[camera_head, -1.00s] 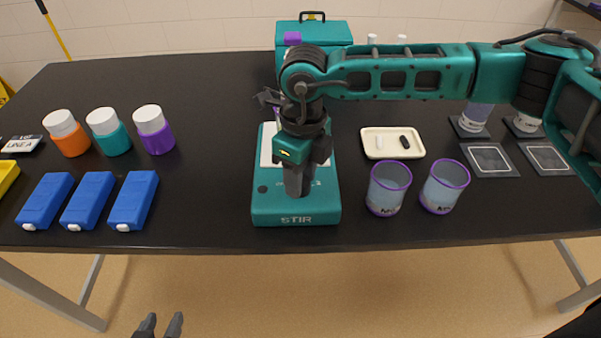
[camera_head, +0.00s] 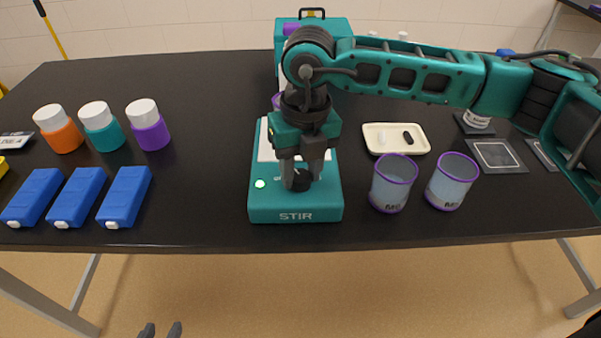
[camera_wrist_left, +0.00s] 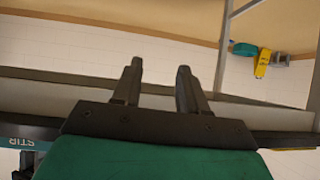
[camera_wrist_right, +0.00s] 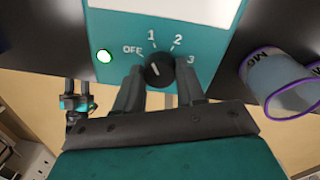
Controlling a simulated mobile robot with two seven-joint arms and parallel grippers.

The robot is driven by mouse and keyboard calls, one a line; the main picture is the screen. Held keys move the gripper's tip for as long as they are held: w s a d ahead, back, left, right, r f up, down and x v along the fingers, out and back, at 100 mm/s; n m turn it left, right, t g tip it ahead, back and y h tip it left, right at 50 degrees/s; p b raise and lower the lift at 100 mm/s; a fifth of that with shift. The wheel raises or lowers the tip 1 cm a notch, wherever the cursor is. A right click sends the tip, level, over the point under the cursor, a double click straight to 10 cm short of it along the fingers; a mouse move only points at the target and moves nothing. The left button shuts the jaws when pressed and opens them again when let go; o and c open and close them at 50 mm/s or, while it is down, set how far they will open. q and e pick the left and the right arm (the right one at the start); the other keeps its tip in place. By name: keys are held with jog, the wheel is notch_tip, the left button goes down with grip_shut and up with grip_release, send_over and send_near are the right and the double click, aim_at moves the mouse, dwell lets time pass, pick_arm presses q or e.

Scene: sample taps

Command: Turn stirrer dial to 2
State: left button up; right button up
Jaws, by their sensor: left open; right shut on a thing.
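The teal stirrer (camera_head: 262,205), marked STIR, stands near the table's front edge. Its black dial (camera_wrist_right: 158,70) shows in the right wrist view, with OFF, 1, 2 and 3 around it. The dial's short white mark appears to point near 1. A small lamp (camera_wrist_right: 104,56) left of the dial glows green. My right gripper (camera_head: 302,180) reaches down from above and is shut on the dial, one finger on each side. My left gripper (camera_head: 161,330) is open and empty, low in front of the table; its fingers also show in the left wrist view (camera_wrist_left: 157,85).
Two purple-rimmed beakers (camera_head: 392,184) (camera_head: 451,182) stand close right of the stirrer. A cream tray (camera_head: 378,147) with small bars lies behind them. Blue boxes (camera_head: 77,197) and white-capped jars (camera_head: 99,126) stand at left. The table between them and the stirrer is clear.

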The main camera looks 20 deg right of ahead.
aim_at(305, 177)
jog(key=m+b, duration=0.1)
jog(key=m, duration=0.3)
jog(key=shift+f+m+b, duration=0.1)
jog(key=shift+m+b, duration=0.2)
jog(key=shift+b, duration=0.05)
jog(key=m+b, duration=0.1)
jog(key=m, duration=0.2)
jog(key=shift+m, duration=1.3)
jog(key=o, duration=1.1)
jog(key=shift+s, duration=0.1)
jog(key=shift+c, duration=0.2)
notch_tip(305, 177, up, 13)
jog(key=shift+s+d+p, duration=0.25)
jog(key=shift+s+p, duration=0.05)
